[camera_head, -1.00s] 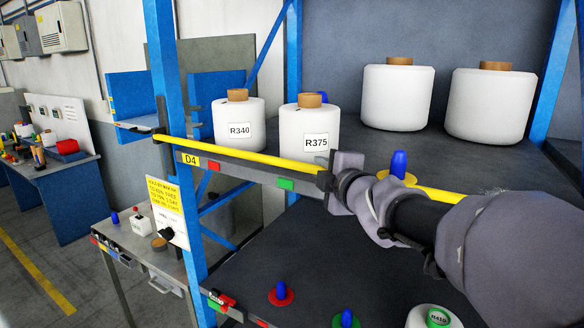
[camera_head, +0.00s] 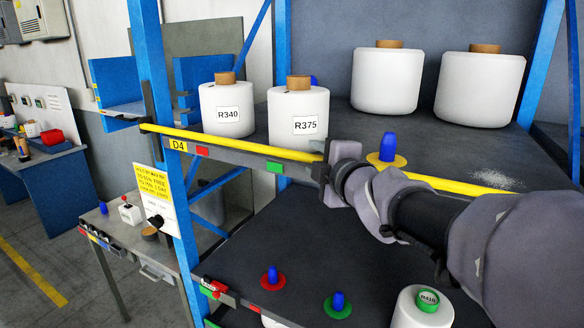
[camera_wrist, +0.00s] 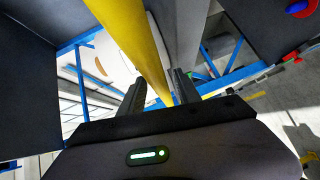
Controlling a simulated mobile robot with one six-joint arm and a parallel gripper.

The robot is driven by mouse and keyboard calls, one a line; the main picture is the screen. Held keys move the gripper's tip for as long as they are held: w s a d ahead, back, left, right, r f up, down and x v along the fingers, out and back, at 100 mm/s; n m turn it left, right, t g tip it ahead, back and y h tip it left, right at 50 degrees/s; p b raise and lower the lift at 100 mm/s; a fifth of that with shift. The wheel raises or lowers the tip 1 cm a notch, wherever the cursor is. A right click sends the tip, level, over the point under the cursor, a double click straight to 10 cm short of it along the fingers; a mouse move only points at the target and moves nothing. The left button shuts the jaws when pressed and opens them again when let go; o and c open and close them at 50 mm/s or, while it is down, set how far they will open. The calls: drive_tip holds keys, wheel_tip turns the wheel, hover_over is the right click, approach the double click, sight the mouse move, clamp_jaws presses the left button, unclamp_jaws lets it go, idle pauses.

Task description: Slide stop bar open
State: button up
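The yellow stop bar (camera_head: 230,144) runs along the front edge of the upper shelf. Its left end lies across the blue post, and it continues to the right behind my arm. My gripper (camera_head: 324,168) is at the bar's middle, in front of the R375 bobbin. In the wrist view the bar (camera_wrist: 138,40) passes between the two fingers of my gripper (camera_wrist: 160,82). The fingers stand apart on either side, and a gap shows beside the bar. Contact between fingers and bar is not clear.
Bobbins R340 (camera_head: 222,106) and R375 (camera_head: 297,110) stand close behind the bar. A blue peg (camera_head: 389,146) on a yellow disc is just right of my gripper. The blue post (camera_head: 152,90) is at left. A lower shelf holds pegs and a green-topped bobbin (camera_head: 420,309).

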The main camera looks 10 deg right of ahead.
drive_tip(key=p+v, duration=0.3)
drive_tip(key=v, duration=1.1)
drive_tip(key=shift+s, duration=0.3)
drive_tip(key=shift+r, duration=0.1)
